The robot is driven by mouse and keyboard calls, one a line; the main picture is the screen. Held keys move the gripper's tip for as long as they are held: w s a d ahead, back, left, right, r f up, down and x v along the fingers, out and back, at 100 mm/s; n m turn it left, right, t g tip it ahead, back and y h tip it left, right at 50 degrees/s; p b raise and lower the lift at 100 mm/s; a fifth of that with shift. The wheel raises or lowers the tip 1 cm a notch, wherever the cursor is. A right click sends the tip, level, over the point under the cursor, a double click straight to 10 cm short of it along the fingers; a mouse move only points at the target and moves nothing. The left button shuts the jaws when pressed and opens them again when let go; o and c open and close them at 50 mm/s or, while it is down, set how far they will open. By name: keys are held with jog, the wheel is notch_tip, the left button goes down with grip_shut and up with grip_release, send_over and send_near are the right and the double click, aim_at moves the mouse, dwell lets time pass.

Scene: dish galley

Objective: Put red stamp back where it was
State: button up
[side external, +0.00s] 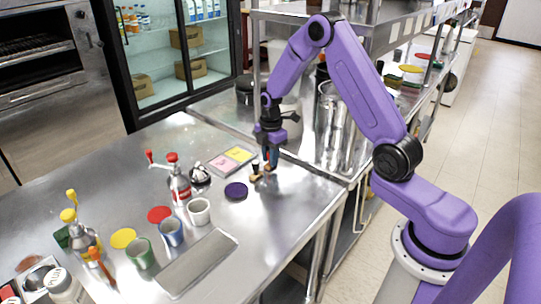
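My gripper (268,163) points down low over the steel counter, right of the pink and yellow squares. Small tan-topped objects with dark lower parts, which look like stamps (256,173), are at its fingertips. I cannot make out which of them is red, nor whether the fingers hold one. A pink square (221,164) and a yellow square (239,154) lie side by side on a light sheet just left of my gripper. A dark purple disc (236,191) lies flat to the lower left of the fingertips.
A red-topped bottle (179,184), a silver bell-like object (200,176) and white (199,211), blue (170,231) and green (140,253) cups stand leftward. Red (160,215) and yellow (123,238) discs and a grey tray (196,262) lie there. A tall metal container (331,130) stands behind right.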

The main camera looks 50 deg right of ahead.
jog(key=o, duration=0.4)
jog(key=shift+r, duration=0.1)
notch_tip(320, 180, up, 11)
jog(key=shift+f, duration=0.15)
jog(key=shift+s+a+r, duration=0.1)
jog(key=shift+s+r, duration=0.05)
jog(key=shift+r, duration=0.6)
jog(key=s+a+r+m, duration=0.2)
jog(key=s+a+r, duration=0.1)
jog(key=s+a, duration=1.15)
jog(key=shift+m, duration=0.8)
jog(key=s, duration=1.9)
jog(key=shift+s+a, duration=0.2)
jog(key=shift+a, duration=0.1)
